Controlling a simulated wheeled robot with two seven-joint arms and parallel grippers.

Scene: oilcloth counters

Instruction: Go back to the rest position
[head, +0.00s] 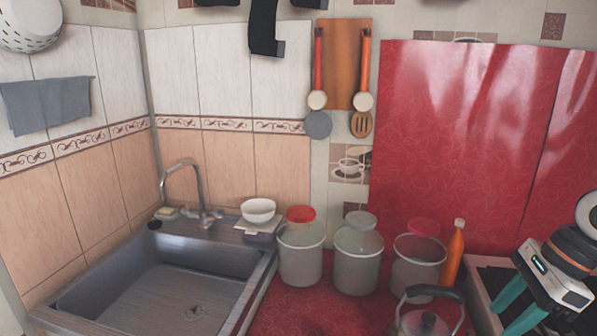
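My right gripper (503,318) is at the lower right edge of the head view, with its white and black wrist above it. Its two teal fingers point down and left and stand apart, with nothing seen between them. It is over the stove area, to the right of the kettle (424,322) and below the orange bottle (453,252). My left gripper is not in view.
A metal sink (150,294) is at left, with a white bowl (258,210) at its back edge. Several lidded canisters, one red-lidded (301,255), stand along the red counter's back. Dark shapes (264,28) hang at the top.

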